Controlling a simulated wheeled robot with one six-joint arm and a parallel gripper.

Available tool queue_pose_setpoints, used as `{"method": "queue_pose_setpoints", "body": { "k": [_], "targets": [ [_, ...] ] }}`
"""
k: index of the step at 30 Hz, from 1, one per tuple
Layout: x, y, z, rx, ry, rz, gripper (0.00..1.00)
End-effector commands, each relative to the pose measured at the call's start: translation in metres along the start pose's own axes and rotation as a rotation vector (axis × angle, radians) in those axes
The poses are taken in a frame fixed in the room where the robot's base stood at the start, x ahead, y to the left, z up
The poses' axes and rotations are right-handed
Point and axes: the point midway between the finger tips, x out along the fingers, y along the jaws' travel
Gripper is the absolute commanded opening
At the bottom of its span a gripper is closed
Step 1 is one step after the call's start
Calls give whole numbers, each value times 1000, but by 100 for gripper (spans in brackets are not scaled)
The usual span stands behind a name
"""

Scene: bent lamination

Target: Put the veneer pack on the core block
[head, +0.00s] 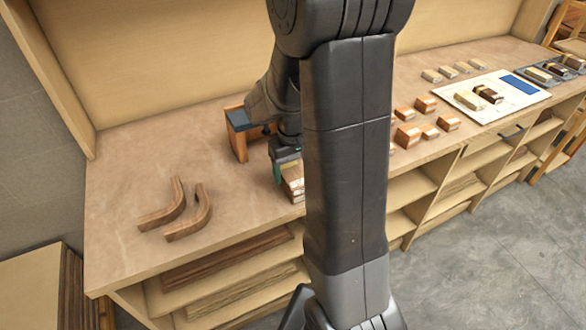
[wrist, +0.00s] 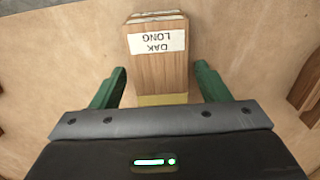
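The veneer pack (wrist: 158,70) is a stack of wood strips with a white label and a yellowish band at its near end. In the wrist view it lies between my gripper's two green fingers. My gripper (wrist: 161,72) is open, with a gap on each side of the pack. In the head view the pack (head: 293,176) shows at the bench's front edge, partly hidden by my arm, with my gripper (head: 280,165) at it. I cannot tell which piece is the core block; an orange wooden block with a dark blue top (head: 238,136) stands just behind my gripper.
Two curved wood pieces (head: 188,212) lie at the left of the bench (head: 130,185). Several small wood blocks (head: 425,104) stand right of my arm. Farther right is a white board (head: 510,98) with blocks and a blue patch. The bench's left part is mostly clear.

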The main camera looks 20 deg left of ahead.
Motion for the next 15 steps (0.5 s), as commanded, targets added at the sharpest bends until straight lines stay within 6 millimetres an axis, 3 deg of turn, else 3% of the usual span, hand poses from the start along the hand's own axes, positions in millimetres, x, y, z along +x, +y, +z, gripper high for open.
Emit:
{"method": "queue_pose_setpoints", "body": {
  "k": [10,15],
  "targets": [
    [-3,0,0,0,0,0,74],
    [-22,0,-1,0,5,0,74]
  ]
}}
